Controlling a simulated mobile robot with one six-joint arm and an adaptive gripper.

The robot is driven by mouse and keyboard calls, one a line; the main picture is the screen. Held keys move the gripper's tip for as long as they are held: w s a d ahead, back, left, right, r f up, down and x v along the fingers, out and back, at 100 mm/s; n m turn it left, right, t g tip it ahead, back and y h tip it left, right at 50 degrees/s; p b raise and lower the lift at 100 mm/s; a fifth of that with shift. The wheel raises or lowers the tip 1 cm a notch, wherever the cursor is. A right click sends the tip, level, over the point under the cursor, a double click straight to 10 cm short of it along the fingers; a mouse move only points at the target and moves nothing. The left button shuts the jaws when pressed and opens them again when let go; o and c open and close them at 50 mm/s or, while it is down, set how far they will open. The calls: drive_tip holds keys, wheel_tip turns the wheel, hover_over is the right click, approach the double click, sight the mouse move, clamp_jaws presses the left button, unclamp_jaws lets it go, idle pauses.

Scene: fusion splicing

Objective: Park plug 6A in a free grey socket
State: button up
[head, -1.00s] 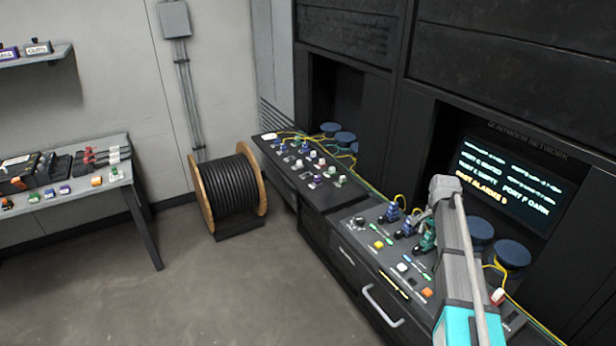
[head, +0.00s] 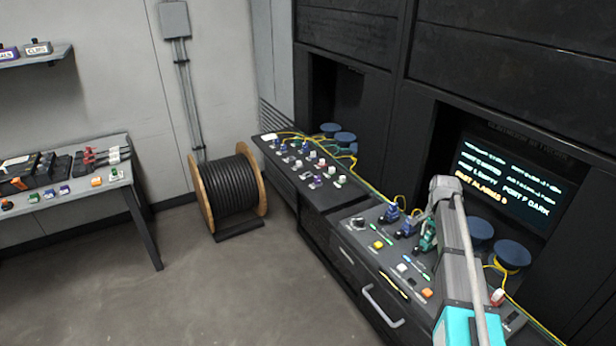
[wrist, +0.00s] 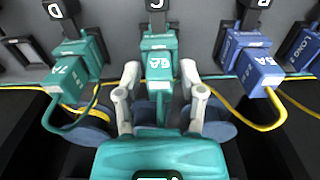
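Plug 6A (wrist: 159,66) is a teal plug with a white label, seated in the port marked C in the wrist view. My gripper (wrist: 160,76) has one grey finger on each side of it, apart, with small gaps seeming to show between fingertips and plug. In the head view, my gripper (head: 428,238) is over the right-hand console, and my arm hides part of that area. I cannot pick out a free grey socket clearly in either view.
Teal plug 7A (wrist: 73,75) is close on the left, and a blue plug (wrist: 258,70) is on the right. Yellow and teal cables loop below them. Small coloured parts lie on the console (head: 365,262). A dark panel with several plugs (head: 310,165) stands further back.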

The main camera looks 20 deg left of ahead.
sight(431, 232)
clamp_jaws()
drive_tip(key=shift+r, duration=0.2)
drive_tip(key=shift+r+p, duration=2.75)
drive_tip(key=shift+p, duration=0.2)
drive_tip(key=shift+r, duration=0.1)
wheel_tip(431, 232, down, 3)
drive_tip(key=b, duration=0.3)
drive_tip(key=shift+s, duration=0.15)
